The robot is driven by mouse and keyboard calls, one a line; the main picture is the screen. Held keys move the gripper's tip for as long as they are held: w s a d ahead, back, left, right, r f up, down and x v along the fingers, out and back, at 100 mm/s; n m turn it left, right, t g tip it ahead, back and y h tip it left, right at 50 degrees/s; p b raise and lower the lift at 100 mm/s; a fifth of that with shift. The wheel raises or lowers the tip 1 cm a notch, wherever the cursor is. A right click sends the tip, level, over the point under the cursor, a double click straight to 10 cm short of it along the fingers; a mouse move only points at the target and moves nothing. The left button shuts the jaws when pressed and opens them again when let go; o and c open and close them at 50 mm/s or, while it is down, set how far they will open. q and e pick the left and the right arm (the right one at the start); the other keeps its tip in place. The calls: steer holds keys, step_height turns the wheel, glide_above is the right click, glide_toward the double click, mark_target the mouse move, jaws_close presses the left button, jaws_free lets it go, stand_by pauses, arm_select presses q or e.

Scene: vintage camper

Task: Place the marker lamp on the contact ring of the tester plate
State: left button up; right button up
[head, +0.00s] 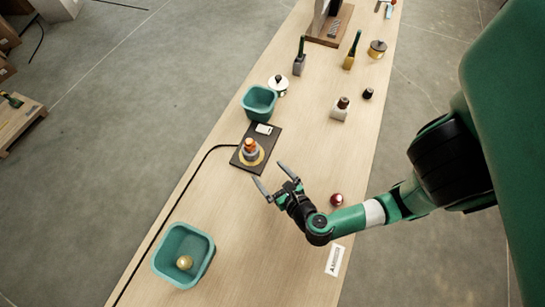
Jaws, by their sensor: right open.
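The dark tester plate (239,161) lies on the long wooden table, with a cable running from its left side. An orange-topped lamp with a grey base (250,148), which looks like the marker lamp, stands upright over the yellowish contact ring (259,158). The ring shows around its base; exact centring is too small to tell. My right gripper (270,174) is open and empty, just to the lower right of the plate, its fingers apart from the lamp. My left gripper is not in view.
A teal bin (260,103) stands just above the plate. Another teal bin (164,266) at lower left holds a brass-coloured round item (184,262). A dark red ball-like item (336,200) sits near my right forearm. Brushes, jars and small bottles stand farther up the table.

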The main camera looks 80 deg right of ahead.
steer(key=shift+s+a+r, duration=0.3)
steer(key=shift+s+a, duration=0.15)
